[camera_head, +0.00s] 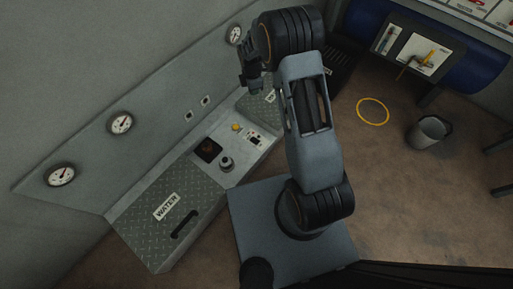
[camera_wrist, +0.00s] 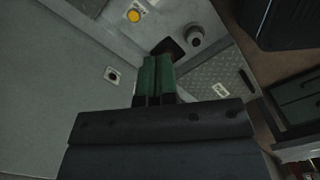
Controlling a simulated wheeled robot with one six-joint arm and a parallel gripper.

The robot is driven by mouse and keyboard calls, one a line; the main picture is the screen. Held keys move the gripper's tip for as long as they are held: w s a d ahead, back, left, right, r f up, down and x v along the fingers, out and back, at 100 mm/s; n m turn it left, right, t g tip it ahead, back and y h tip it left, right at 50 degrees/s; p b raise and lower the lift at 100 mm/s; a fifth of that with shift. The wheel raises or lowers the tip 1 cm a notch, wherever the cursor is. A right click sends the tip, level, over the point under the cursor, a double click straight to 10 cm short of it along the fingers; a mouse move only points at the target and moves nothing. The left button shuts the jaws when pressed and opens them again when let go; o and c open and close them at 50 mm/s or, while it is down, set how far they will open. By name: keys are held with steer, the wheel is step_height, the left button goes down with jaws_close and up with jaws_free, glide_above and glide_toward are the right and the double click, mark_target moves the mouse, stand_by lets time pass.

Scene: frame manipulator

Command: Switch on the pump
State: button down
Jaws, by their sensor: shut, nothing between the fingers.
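My gripper (camera_wrist: 156,60) is shut and empty; its green fingers lie together in the wrist view. In the head view my gripper (camera_head: 253,88) is held above the far end of the grey console, near the wall. Two small switch-like fittings sit on the sloped wall panel, a near one (camera_head: 189,116) and a far one (camera_head: 205,101). One such fitting (camera_wrist: 113,75) shows left of the fingers in the wrist view, apart from them. A yellow button (camera_head: 236,127) is on the console, also in the wrist view (camera_wrist: 133,15). Which control belongs to the pump is not legible.
The console has a white-labelled control plate (camera_head: 254,137), a dark square recess (camera_head: 208,149), a grey round cap (camera_head: 226,163) and a WATER-labelled tread cover (camera_head: 152,226). Several gauges, including one at mid-wall (camera_head: 121,123), line the wall. A bucket (camera_head: 429,132) stands on the floor at right.

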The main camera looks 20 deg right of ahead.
mark_target(257, 142)
step_height(257, 142, down, 26)
steer(key=n+g+b, duration=0.1)
steer(key=n+b, duration=0.5)
steer(key=shift+a+n, duration=0.15)
steer(key=shift+n, duration=0.25)
steer(key=shift+w, duration=0.1)
steer(key=f+b, duration=0.2)
steer(key=f, duration=0.2)
steer(key=s+f+b, duration=0.1)
steer(key=f+b, duration=0.1)
steer(key=f, duration=0.3)
steer(key=d+f+b, duration=0.1)
steer(key=f+b, duration=0.1)
steer(key=f, duration=0.3)
steer(key=shift+s+d+b, duration=0.1)
steer(key=shift+s+b, duration=0.2)
steer(key=shift+d, duration=0.1)
